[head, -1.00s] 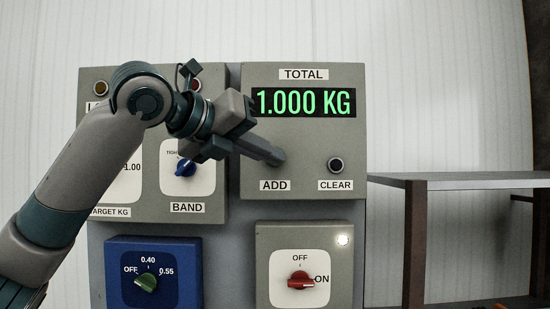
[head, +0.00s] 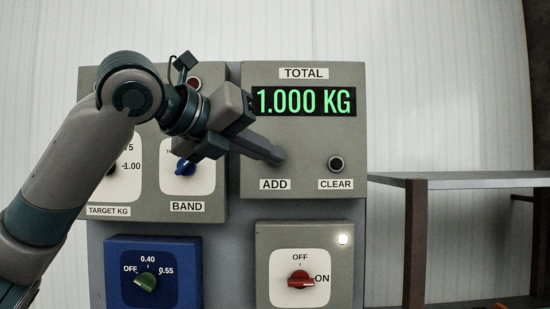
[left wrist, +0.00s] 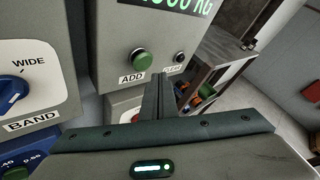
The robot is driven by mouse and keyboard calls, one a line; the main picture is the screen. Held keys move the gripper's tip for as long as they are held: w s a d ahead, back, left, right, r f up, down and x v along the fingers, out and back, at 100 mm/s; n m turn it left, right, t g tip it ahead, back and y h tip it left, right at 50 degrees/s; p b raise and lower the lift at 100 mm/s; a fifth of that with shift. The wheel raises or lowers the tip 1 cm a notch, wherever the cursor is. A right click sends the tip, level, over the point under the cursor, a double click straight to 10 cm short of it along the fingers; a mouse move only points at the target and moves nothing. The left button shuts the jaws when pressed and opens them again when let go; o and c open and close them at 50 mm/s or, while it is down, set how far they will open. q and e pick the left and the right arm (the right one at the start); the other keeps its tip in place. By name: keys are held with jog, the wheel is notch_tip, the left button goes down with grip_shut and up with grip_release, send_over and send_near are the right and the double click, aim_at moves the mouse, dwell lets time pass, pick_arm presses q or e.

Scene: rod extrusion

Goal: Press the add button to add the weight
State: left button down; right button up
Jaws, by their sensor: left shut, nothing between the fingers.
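The grey TOTAL panel (head: 222,75) has a lit green display (head: 304,102) reading 1.000 KG. The ADD label (head: 275,185) is low on it, but its button is hidden behind my fingers in the head view. In the left wrist view the green add button (left wrist: 142,60) shows above its ADD label. My left gripper (head: 279,158) is shut and empty, its tips close to the panel over the button's place. In the left wrist view the finger tips (left wrist: 158,76) appear just below and right of the button. I cannot tell whether they touch it. My right gripper is out of view.
The dark CLEAR button (head: 335,165) sits to the right of the fingers. A red ON/OFF knob (head: 300,280) and a green knob (head: 147,283) are below. A shelf (head: 455,181) stands at right.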

pick_arm(q)
jog(key=s, duration=0.3)
jog(key=shift+s, duration=0.4)
dwell(0.5)
